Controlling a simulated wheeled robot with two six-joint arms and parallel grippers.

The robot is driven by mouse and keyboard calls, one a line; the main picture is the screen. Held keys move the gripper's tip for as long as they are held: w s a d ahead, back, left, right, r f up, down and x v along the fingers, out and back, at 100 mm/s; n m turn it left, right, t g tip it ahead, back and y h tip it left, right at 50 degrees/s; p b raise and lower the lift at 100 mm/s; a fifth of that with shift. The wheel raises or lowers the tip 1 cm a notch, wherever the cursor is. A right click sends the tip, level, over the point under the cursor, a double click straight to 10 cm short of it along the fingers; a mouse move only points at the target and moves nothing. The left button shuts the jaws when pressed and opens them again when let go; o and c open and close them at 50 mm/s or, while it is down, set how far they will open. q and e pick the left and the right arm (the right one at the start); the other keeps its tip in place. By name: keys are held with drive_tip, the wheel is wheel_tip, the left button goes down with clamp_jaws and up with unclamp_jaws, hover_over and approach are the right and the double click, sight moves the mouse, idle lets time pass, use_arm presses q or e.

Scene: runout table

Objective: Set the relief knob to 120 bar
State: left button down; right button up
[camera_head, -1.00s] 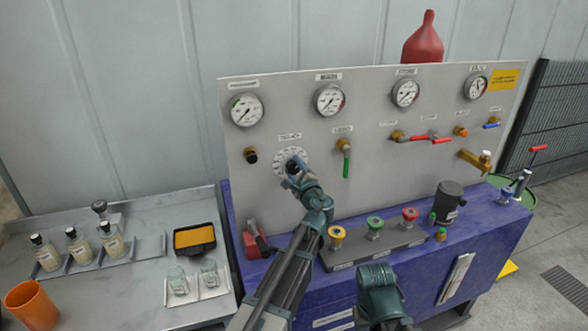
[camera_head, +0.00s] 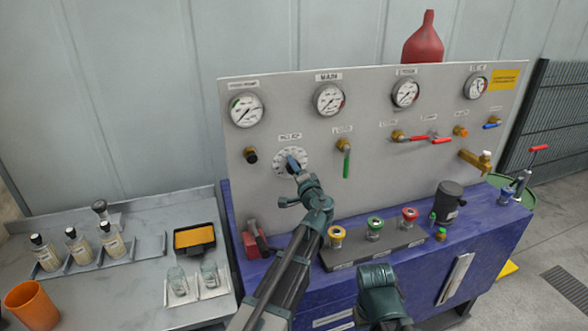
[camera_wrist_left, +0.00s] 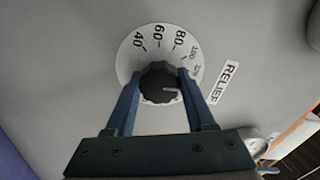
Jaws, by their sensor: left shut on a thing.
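The relief knob (camera_wrist_left: 158,76) is black with a white pointer line, on a round white dial (camera_wrist_left: 128,62) under a RELIEF label (camera_wrist_left: 222,83). My left gripper (camera_wrist_left: 160,84) is shut on the knob, one blue finger on each side. The pointer line points to the right in the left wrist view, towards the right finger, just below the small numeral after 100. The right finger hides part of the scale there. In the head view, the left gripper (camera_head: 294,162) covers the knob and part of the dial (camera_head: 279,165).
A green-handled valve (camera_head: 346,162) is just right of the dial, and a black knob (camera_head: 251,156) is left of it. Gauges line the panel (camera_head: 375,105) above. Yellow, green and red knobs (camera_head: 374,225) stand on the blue bench below.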

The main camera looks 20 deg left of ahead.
use_arm(q)
drive_tip(key=shift+s+n, duration=0.1)
drive_tip(key=shift+n, duration=0.5)
drive_tip(key=shift+c, duration=1.2)
unclamp_jaws()
drive_tip(key=v, duration=1.3)
drive_tip(key=shift+s+d, duration=0.3)
drive_tip(key=shift+f, duration=0.1)
